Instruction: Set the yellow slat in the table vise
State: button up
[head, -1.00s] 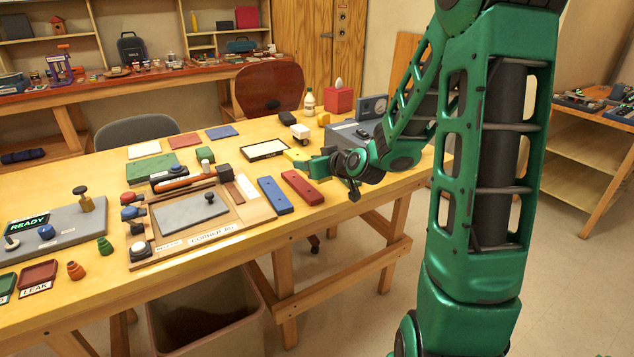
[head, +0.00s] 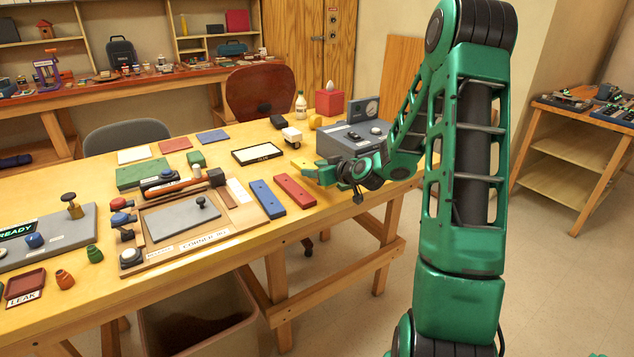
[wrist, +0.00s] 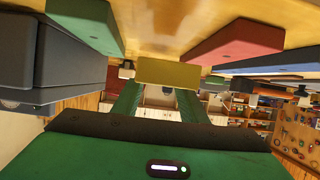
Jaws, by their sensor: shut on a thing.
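The yellow slat (head: 302,163) shows as a small end beside my gripper (head: 322,173) in the head view. In the wrist view my green fingers (wrist: 158,98) are shut on the yellow slat (wrist: 168,74), whose broad end faces the camera. It is close to the tabletop; I cannot tell whether it touches. A red slat (head: 294,191) and a blue slat (head: 266,199) lie to its left. I cannot pick out the table vise with certainty.
A grey box-shaped device (head: 335,146) stands just behind my gripper. In the wrist view, a green slat (wrist: 92,18) and the red slat (wrist: 236,42) flank the yellow one. A wooden jig (head: 245,215) lies left on the table. A bin (head: 205,300) stands below.

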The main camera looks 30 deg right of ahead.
aim_at(317, 187)
jog(key=shift+w+d+f, duration=0.25)
jog(key=shift+d+f, duration=0.1)
jog(key=shift+d, duration=0.1)
jog(key=shift+f, duration=1.75)
jog(key=shift+f, duration=0.15)
jog(key=o, duration=1.1)
jog(key=shift+s, duration=0.1)
